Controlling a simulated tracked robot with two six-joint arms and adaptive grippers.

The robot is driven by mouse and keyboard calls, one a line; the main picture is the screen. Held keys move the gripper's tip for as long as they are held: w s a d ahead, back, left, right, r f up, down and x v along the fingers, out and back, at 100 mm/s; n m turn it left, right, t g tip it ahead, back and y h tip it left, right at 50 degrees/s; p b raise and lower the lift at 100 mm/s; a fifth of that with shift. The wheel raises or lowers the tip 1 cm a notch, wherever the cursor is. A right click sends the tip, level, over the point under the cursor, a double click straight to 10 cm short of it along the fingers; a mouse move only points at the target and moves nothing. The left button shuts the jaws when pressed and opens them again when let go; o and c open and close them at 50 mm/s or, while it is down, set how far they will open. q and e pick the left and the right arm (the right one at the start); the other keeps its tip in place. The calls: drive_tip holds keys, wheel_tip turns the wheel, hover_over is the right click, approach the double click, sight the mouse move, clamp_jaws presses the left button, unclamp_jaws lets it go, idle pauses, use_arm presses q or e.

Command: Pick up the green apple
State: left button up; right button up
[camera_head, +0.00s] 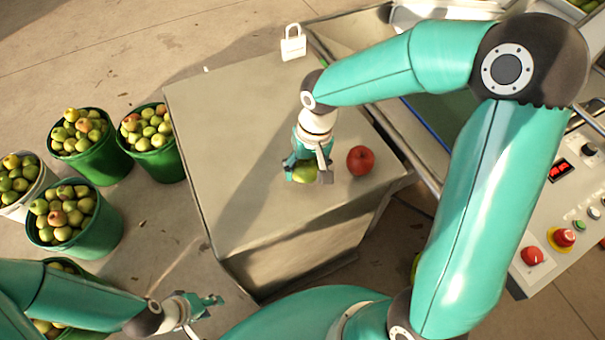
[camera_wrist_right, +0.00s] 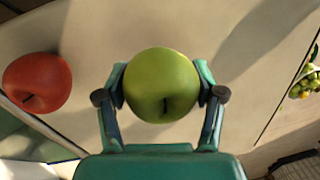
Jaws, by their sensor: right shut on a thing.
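A green apple (camera_head: 304,173) is between the fingers of my right gripper (camera_head: 308,168) over the grey box top in the head view. In the right wrist view the green apple (camera_wrist_right: 161,85) sits between both fingertips of the right gripper (camera_wrist_right: 161,92), which touch it on both sides. I cannot tell whether it is lifted clear of the surface. My left gripper (camera_head: 207,305) is at the lower left in the head view, away from the box and the apple. Its fingers look apart, with nothing between them.
A red apple (camera_head: 360,160) stands just right of the right gripper on the box (camera_head: 225,130); it also shows in the wrist view (camera_wrist_right: 37,83). Several green buckets (camera_head: 97,165) of apples stand at left. A white padlock-shaped object (camera_head: 293,43) is behind; a control panel (camera_head: 545,215) is at right.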

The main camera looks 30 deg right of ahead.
wheel_tip(320, 180, up, 16)
drive_tip(key=p, duration=0.1)
drive_tip(key=shift+r, duration=0.25)
